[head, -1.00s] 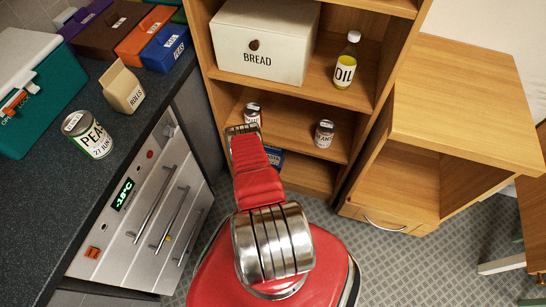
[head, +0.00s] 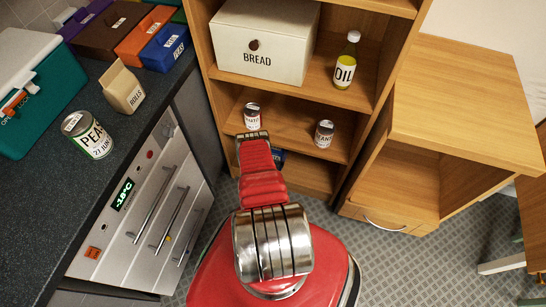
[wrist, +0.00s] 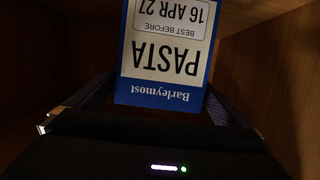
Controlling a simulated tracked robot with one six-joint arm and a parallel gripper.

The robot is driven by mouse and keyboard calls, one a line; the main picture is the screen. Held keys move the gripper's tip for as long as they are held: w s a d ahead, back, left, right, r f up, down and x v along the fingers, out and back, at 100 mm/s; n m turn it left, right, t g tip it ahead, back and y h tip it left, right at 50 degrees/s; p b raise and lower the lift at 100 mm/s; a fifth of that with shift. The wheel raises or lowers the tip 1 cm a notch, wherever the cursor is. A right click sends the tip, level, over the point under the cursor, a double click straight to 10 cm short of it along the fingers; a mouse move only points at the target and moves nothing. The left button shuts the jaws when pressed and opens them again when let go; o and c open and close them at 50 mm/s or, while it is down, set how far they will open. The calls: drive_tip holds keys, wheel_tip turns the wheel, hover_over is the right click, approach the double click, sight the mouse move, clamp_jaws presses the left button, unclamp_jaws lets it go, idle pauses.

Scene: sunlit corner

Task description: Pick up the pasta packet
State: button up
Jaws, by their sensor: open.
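The pasta packet (wrist: 165,60) is white and blue, with its PASTA label upside down in the wrist view. In the head view a small blue piece, likely this packet (head: 279,157), shows beside my arm on the low shelf; my arm hides the rest. My gripper (wrist: 160,88) is open, with one dark finger on each side of the packet. I cannot tell whether either finger touches it. In the head view the gripper is hidden behind my own arm.
The wooden shelf unit (head: 365,125) closes in around the arm. A can (head: 252,116) and a second can (head: 324,134) stand on the shelf above. An oil bottle (head: 346,62) and bread box (head: 262,42) are higher. A counter (head: 60,190) is left.

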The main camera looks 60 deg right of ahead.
drive_tip(key=c, duration=1.8)
